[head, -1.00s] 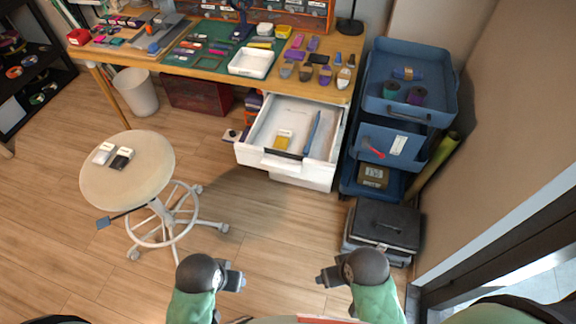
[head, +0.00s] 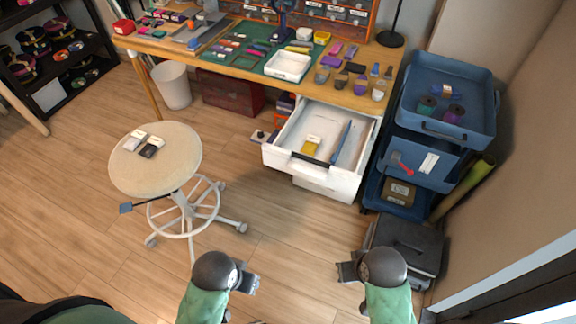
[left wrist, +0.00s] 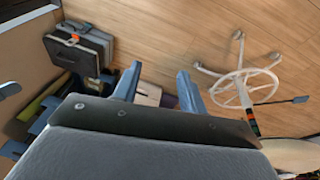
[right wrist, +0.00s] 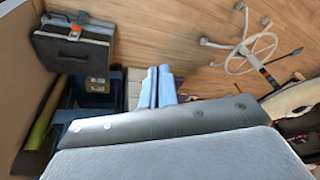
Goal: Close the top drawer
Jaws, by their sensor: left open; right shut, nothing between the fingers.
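The white top drawer (head: 300,166) is pulled well out from under the wooden workbench (head: 222,68) in the head view. A yellow item (head: 311,145) and a long blue item (head: 342,141) lie in it. Its front panel faces me, with a dark handle strip in the middle. My left gripper (head: 255,283) is at the bottom of the head view, apart from the drawer; its fingers stand apart and empty in the left wrist view (left wrist: 158,82). My right gripper (head: 342,272) is also well short of the drawer; its fingers are together and empty in the right wrist view (right wrist: 158,80).
A round stool (head: 155,165) stands left of the drawer. A blue trolley (head: 447,100) stands close to the drawer's right, with a dark case (head: 410,250) in front of it. Open wooden floor (head: 275,225) lies between me and the drawer.

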